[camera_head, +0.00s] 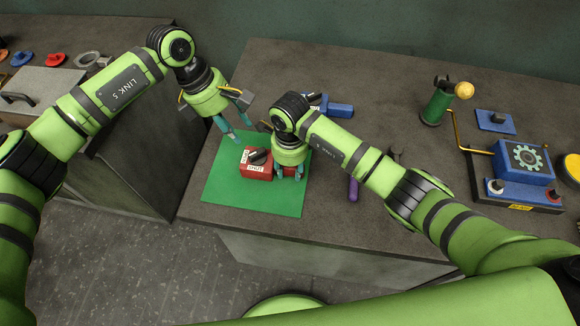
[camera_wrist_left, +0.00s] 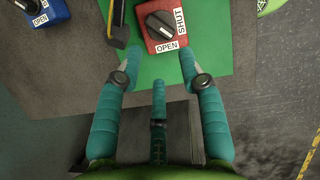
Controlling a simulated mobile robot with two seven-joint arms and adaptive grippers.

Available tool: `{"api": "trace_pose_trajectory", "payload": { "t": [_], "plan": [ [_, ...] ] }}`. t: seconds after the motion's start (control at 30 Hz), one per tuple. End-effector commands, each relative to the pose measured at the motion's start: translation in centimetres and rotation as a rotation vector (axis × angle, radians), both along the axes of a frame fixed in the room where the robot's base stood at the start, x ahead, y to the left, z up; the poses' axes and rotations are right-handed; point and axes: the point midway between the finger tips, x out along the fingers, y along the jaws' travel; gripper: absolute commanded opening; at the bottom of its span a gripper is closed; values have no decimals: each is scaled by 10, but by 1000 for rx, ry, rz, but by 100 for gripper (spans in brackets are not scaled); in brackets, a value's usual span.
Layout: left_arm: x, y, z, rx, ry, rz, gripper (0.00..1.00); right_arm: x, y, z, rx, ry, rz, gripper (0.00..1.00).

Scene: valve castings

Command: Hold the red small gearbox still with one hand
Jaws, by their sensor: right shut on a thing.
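The red small gearbox (camera_head: 257,172) sits on the green mat (camera_head: 225,185). It has a black knob and white labels on top; in the left wrist view its labels (camera_wrist_left: 168,28) read SHUT and OPEN. My right gripper (camera_head: 289,172) is shut on the gearbox at its right side; its wrist hides that end. My left gripper (camera_head: 237,124) is open and empty, above and behind the gearbox near the mat's back edge. In the left wrist view the spread fingers of my left gripper (camera_wrist_left: 157,62) point toward the gearbox, with nothing between them.
A blue part (camera_head: 338,109) lies behind my right wrist. A purple handle (camera_head: 353,189) is right of the mat. A green post with a yellow ball (camera_head: 437,105) and a blue gear fixture (camera_head: 522,162) stand farther right. A grey box (camera_head: 40,88) is on the left bench.

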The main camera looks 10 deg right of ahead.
Motion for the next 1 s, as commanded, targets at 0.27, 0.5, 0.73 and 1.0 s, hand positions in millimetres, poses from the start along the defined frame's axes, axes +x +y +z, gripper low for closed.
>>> {"api": "trace_pose_trajectory", "payload": {
  "t": [0.27,0.5,0.73,1.0],
  "plan": [
    [-2,-1,-3,-14,12,5,0,0,1,0,2,-1,2,0],
    [-37,-17,-32,-254,202,119,0,0,1,0,2,-1,2,0],
    [-72,-24,-52,-627,476,389,0,0,1,0,2,-1,1,0],
    [-102,-19,-65,-999,749,757,0,0,1,0,2,-1,2,0]
  ]
}}
